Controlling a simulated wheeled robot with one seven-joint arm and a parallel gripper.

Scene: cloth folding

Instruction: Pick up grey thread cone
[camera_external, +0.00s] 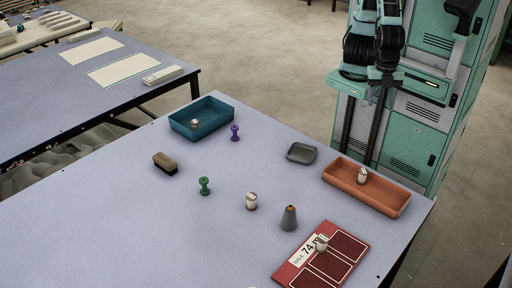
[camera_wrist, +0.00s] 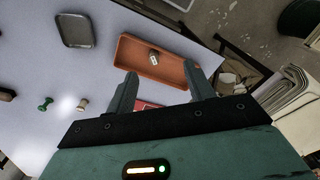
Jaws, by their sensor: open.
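The grey thread cone (camera_external: 289,219) stands upright on the table in the external view, with a tan tip. It is beside the red sale card and apart from the other items. I cannot make it out in the wrist view, where my gripper covers part of the table. My gripper (camera_wrist: 162,86) is open, its two fingers apart with nothing between them. It is above the table near the orange tray and the red card. Its fingertips are not clear in the external view.
The orange tray (camera_external: 371,202) holds a pale spool. A grey dish (camera_external: 301,153), teal tray (camera_external: 205,131), purple spool (camera_external: 235,133), green spool (camera_external: 204,186), cream spool (camera_external: 251,202) and brown brush (camera_external: 165,163) are spread about. The red card (camera_external: 304,279) bears another pale spool. The table's left front is clear.

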